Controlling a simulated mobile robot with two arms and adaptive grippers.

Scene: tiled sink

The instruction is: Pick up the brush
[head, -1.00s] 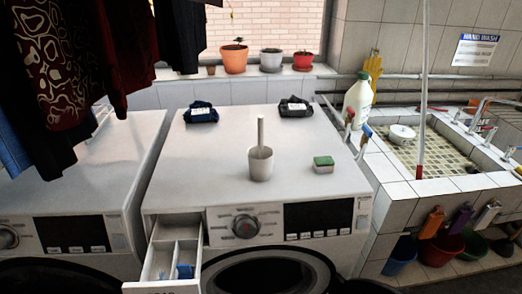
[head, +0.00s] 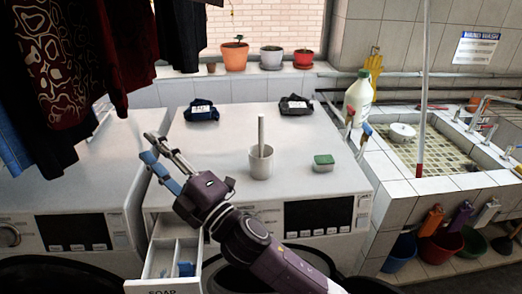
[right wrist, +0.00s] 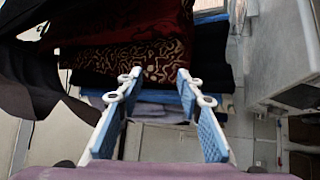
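The brush (head: 261,132) stands upright in a white cup (head: 261,165) on top of the washing machine. Only its pale handle shows; its lower end is hidden inside the cup. My right gripper (head: 150,147) is left of the cup, above the machine's front left part, and points to the left, away from the brush. In the right wrist view its blue-padded fingers (right wrist: 157,85) are apart with nothing between them. My left gripper is in neither view.
A green and white sponge (head: 323,162) lies right of the cup. Two dark folded cloths lie at the machine's back. Dark clothes (head: 75,70) hang at the left, and the soap drawer (head: 160,262) is pulled out. A white bottle (head: 358,98) stands by the tiled sink.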

